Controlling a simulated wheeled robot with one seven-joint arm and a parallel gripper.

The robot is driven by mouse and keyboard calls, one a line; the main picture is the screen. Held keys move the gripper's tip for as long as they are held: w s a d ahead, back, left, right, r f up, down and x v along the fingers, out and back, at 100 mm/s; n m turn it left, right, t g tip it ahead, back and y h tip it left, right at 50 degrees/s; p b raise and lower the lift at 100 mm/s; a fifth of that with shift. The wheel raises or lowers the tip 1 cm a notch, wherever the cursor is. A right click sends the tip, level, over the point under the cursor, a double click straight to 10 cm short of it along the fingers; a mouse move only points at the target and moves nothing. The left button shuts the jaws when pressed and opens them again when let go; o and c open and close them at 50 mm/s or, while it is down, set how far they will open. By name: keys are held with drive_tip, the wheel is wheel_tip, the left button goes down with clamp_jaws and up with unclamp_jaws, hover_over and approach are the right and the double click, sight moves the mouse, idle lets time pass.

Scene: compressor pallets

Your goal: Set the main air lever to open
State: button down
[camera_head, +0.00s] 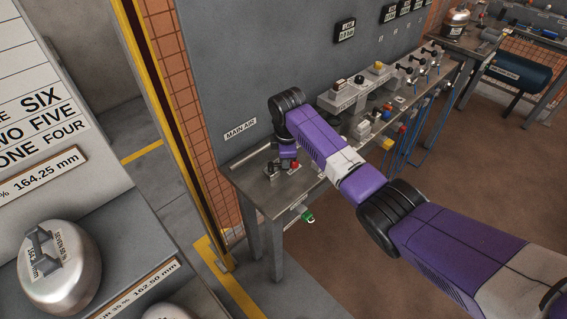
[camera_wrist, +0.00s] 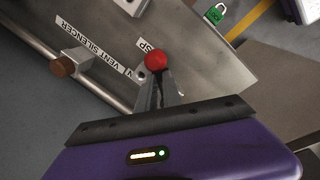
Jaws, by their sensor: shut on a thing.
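The main air lever shows as a red ball knob (camera_wrist: 156,60) in the wrist view, at the tips of my gripper's fingers (camera_wrist: 157,75). My gripper is shut on it; the fingers hide most of the lever's arm and pivot. In the head view my gripper (camera_head: 289,164) points down over the near left end of the metal bench (camera_head: 245,180), below the "MAIN AIR" label (camera_head: 241,129) on the grey wall panel. Small red parts show by it there, too small to tell apart. I cannot tell the lever's set position.
In the wrist view a "VENT SILENCER" label (camera_wrist: 77,38) lies beside a pipe with a brown end (camera_wrist: 62,67). A green padlock (camera_wrist: 216,13) hangs at the bench edge. Valves and gauges (camera_head: 350,95) line the bench farther back. A yellow post (camera_head: 165,130) stands left.

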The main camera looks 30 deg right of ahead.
drive_tip(key=n, duration=0.1)
drive_tip(key=w+n+b, duration=0.1)
drive_tip(key=n, duration=0.1)
drive_tip(key=n+b, duration=0.1)
drive_tip(key=shift+w+d+y, duration=0.35)
drive_tip(key=shift+w+y, duration=0.05)
drive_tip(key=shift+w+n+y+b, duration=0.15)
drive_tip(key=shift+w+n+b, duration=0.25)
drive_tip(key=shift+n, duration=0.4)
drive_tip(key=shift+w+n+y+b, duration=0.15)
drive_tip(key=shift+n+b, duration=0.35)
drive_tip(key=shift+n, duration=0.3)
drive_tip(key=c, duration=1.5)
unclamp_jaws()
drive_tip(key=shift+r, duration=0.1)
wheel_tip(320, 180, up, 8)
drive_tip(key=s, duration=0.1)
drive_tip(key=shift+s+d+f, duration=0.15)
drive_tip(key=shift+s+f, duration=0.1)
